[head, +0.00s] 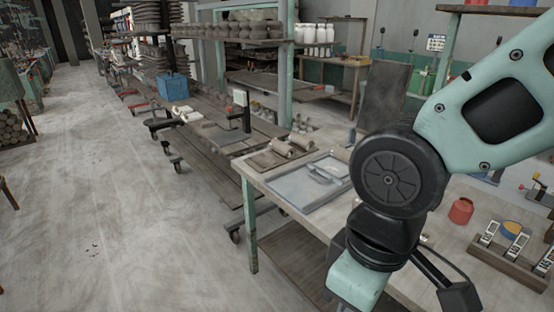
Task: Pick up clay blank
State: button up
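Two short tan-grey rolls, which look like clay blanks (282,147), lie on a dark board near the far left corner of the workbench (262,178). A shallow grey tray (290,196) sits in front of them with a small pale grey piece (320,173) in it. I cannot tell which piece is the clay blank. My gripper (405,288) is low in the picture, over the near part of the bench and right of the tray, apart from the rolls. My wrist hides part of it and the frame cuts it off, so its opening does not show.
A red jar (461,211) and a wooden rack (508,262) with small items stand at the bench's right. A dark upright panel (384,95) rises behind my arm. A low slatted cart (215,140) with a blue bin (173,87) stands beyond.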

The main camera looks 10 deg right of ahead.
aim_at(342, 154)
jog(key=i+z, duration=0.1)
jog(key=z, duration=0.4)
jog(key=i+j+z, duration=0.15)
jog(key=i+j, duration=0.15)
jog(key=i+j+z, duration=0.1)
jog(key=i+j, duration=0.15)
jog(key=j, duration=0.15)
jog(key=i+j+z, duration=0.25)
jog(key=i+j, duration=0.25)
jog(key=j, duration=0.3)
jog(key=i+j+z, duration=0.15)
jog(key=j, duration=0.25)
jog(key=i+j+z, duration=0.1)
jog(key=i+j, duration=0.15)
jog(key=j, duration=0.25)
jog(key=i+j+z, duration=0.15)
jog(key=j, duration=0.3)
jog(key=i+j+z, duration=0.1)
jog(key=j, duration=0.4)
jog(key=i, duration=0.1)
